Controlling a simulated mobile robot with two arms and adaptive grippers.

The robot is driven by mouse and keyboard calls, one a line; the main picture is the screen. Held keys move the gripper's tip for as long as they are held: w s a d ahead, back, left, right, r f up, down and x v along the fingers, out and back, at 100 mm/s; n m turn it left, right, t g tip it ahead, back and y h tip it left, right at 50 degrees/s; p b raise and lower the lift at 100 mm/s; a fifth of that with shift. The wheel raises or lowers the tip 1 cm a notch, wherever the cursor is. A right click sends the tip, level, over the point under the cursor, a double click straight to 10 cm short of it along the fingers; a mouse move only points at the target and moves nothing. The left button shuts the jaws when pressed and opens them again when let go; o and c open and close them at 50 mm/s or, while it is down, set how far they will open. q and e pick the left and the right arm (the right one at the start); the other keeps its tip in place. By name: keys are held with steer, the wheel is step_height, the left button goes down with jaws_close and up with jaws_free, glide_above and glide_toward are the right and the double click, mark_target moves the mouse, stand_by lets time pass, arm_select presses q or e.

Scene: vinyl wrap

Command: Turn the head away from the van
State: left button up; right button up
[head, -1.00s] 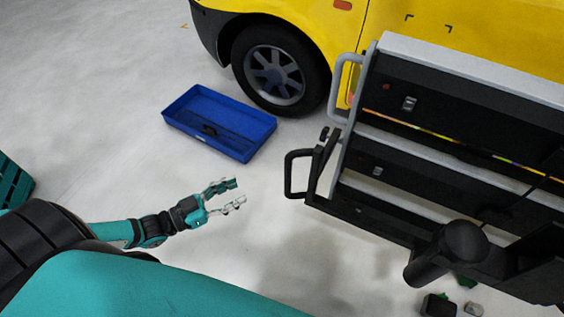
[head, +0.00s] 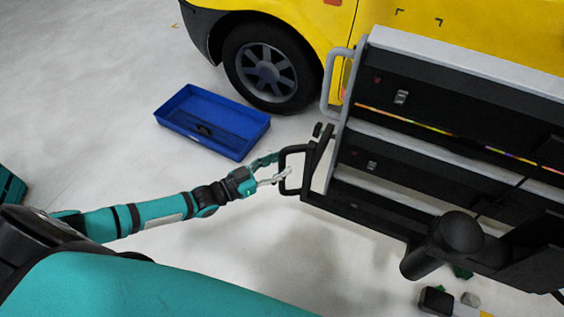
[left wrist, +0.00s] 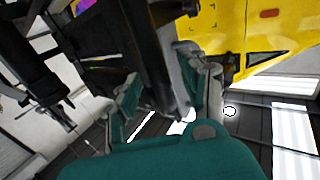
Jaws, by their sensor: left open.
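The yellow van (head: 300,18) stands at the top of the head view, with its front wheel (head: 266,67) turned toward me. It also shows in the left wrist view (left wrist: 240,30). My left gripper (head: 281,167) is open at the black side handle (head: 283,182) of the dark cart (head: 420,115). In the left wrist view a dark bar (left wrist: 155,65) lies between the open fingers (left wrist: 166,85). I cannot tell whether they touch it. My right gripper is not in view.
An open blue tray (head: 180,128) lies on the floor beside the wheel. A teal crate (head: 10,188) is at the left edge. Small dark items (head: 436,300) lie on the floor below the cart. The grey floor at left is mostly clear.

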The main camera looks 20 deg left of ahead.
arm_select(q)
steer(key=shift+w+d, duration=0.45)
steer(key=shift+w, duration=0.15)
jaws_close()
